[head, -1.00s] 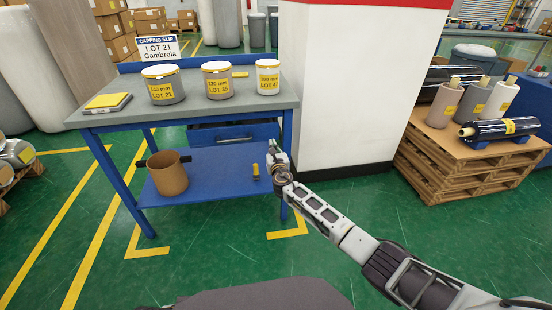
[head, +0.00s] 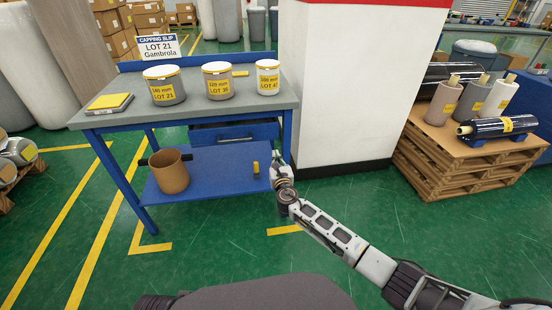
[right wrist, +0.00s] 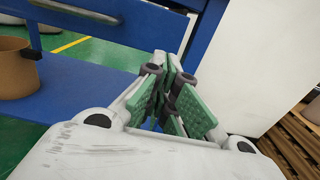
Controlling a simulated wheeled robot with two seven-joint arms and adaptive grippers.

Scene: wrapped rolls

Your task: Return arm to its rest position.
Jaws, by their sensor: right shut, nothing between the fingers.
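My right arm (head: 335,235) reaches in from the lower right of the head view. Its gripper (head: 277,160) is beside the right front leg of the blue workbench, at about the height between drawer and lower shelf. In the right wrist view the green-padded fingers (right wrist: 172,80) are closed together with nothing between them. The blue shelf and the white pillar lie beyond them. My left gripper is not in view.
A white pillar (head: 340,90) stands right of the bench; wrapped rolls (head: 470,98) sit on pallets further right.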

